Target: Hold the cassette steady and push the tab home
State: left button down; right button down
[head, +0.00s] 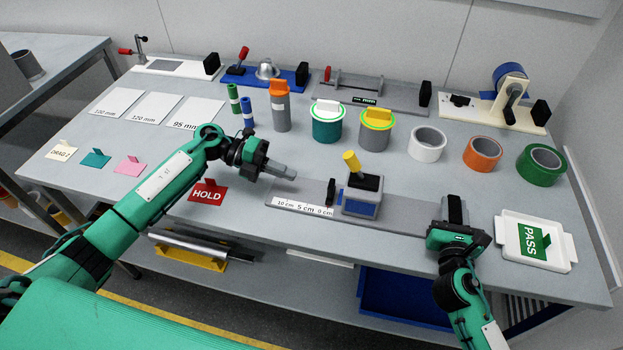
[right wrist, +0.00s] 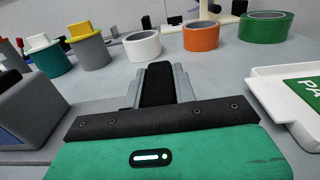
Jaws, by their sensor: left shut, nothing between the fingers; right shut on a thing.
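A long grey fixture (head: 405,212) lies along the front of the table, with a white scale strip (head: 303,207) at its left. A blue and grey block (head: 361,203) with a black top and a tilted yellow knob (head: 351,161) stands on it; a small black upright piece (head: 331,192) is just left. I cannot tell which parts are the cassette and the tab. My left gripper (head: 292,175) is shut and empty, left of the black piece, apart from it. My right gripper (head: 455,212) is shut on a black upright block (right wrist: 158,84) at the fixture's right end.
A white tray (head: 508,256) with a green PASS card is right of my right gripper. A red HOLD card (head: 207,192) lies under my left arm. Canisters (head: 327,122) and tape rolls (head: 482,154) stand behind the fixture. The table's front edge is close.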

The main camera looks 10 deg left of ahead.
pick_arm(q)
jog(key=v, duration=0.6)
pick_arm(e)
jog(key=shift+f, duration=0.2)
pick_arm(q)
jog(key=shift+w+d+f, duration=0.1)
pick_arm(e)
jog(key=c, duration=1)
grip_release()
jog(key=shift+r, duration=0.1)
jog(key=shift+c, duration=0.2)
